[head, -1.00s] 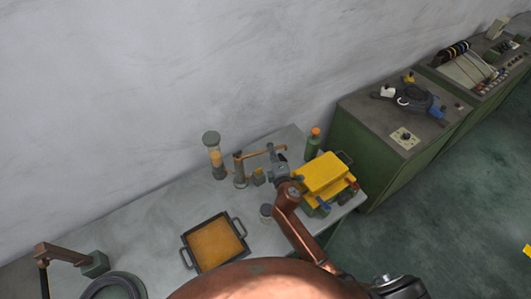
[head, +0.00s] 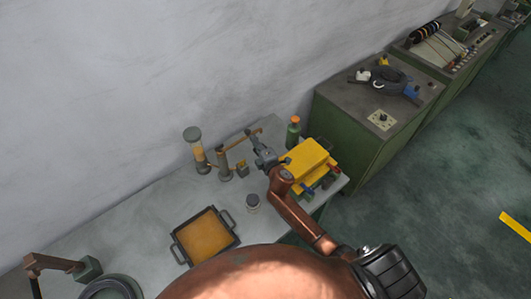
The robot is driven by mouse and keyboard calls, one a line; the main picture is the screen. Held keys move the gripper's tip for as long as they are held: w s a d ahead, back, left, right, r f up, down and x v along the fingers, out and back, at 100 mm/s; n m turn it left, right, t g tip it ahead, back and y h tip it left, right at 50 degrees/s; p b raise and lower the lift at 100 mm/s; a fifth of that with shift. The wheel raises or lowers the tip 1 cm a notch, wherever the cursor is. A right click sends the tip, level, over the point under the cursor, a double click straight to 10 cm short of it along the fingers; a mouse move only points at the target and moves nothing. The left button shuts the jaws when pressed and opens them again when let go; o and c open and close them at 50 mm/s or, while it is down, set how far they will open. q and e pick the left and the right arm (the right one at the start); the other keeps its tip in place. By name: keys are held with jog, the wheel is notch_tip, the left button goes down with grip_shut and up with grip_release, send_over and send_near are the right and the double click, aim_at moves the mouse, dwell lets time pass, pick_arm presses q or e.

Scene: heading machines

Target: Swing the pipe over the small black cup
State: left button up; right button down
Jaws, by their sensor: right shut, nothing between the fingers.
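A thin copper-coloured pipe (head: 240,138) reaches right from the top of a short grey post (head: 224,166) on the table. My right gripper (head: 252,136) is shut and empty, with its fingertips close beside the pipe's outer part; I cannot tell whether they touch. A small dark cup-like item (head: 242,169) with some yellow on it stands just right of the post. A small grey jar (head: 253,204) stands nearer the front; I cannot tell surely which is the black cup. My left gripper is not in view.
A glass cylinder with amber filling (head: 197,150) stands left of the post. A yellow box (head: 306,165) and a green bottle (head: 293,134) are close right of my gripper. A dark tray with orange filling (head: 177,250) lies in front. Green cabinets (head: 350,140) stand farther right.

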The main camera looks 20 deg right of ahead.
pick_arm(q)
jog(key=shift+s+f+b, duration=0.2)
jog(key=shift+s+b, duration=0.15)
jog(key=shift+b, duration=0.1)
pick_arm(e)
jog(key=s+d+r, duration=0.1)
jog(key=s+r, duration=0.1)
jog(key=s, duration=0.9)
jog(key=shift+s+d+f, duration=0.1)
